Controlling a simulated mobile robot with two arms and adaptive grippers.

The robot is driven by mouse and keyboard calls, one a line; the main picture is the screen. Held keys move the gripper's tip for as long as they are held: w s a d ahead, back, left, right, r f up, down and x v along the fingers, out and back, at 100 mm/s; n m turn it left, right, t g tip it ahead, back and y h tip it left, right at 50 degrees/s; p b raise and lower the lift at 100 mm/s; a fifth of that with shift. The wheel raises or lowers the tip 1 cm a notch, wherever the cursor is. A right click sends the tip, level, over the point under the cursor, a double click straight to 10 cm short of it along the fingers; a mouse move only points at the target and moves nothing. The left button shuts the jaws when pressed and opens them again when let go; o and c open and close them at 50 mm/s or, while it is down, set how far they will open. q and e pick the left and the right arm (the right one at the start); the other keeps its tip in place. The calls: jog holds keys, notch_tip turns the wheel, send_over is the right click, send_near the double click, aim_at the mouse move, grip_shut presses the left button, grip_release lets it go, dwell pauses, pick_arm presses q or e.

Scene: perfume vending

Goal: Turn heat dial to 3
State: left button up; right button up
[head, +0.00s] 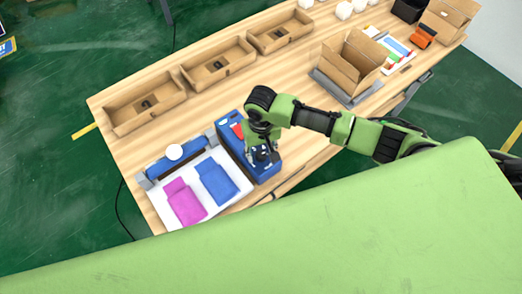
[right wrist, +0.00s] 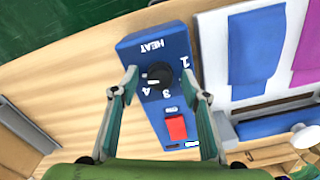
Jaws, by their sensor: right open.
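The blue heat control box (head: 263,173) stands on the wooden table. In the right wrist view its face (right wrist: 152,46) carries the word HEAT, a round black dial (right wrist: 159,74) with white numbers around it, and a red switch (right wrist: 176,127). A 3 and a 4 are readable on the switch side of the dial. I cannot tell which number the dial points to. My right gripper (head: 263,157) is over the box, covering the dial in the head view. In the right wrist view the open fingers (right wrist: 159,78) are on either side of the dial, with gaps visible. My left gripper is not in view.
Beside the box, a white press plate (head: 207,207) holds a pink pouch (head: 184,203) and a blue pouch (head: 216,181). An open cardboard box (head: 349,67) stands to the right. Bare tabletop lies between.

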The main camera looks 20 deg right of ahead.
jog(key=c, duration=1.1)
jog(key=n, duration=0.4)
jog(key=shift+n, duration=0.3)
jog(key=n, duration=1)
jog(key=shift+n, duration=0.4)
jog(key=n, duration=0.4)
jog(key=shift+n, duration=0.3)
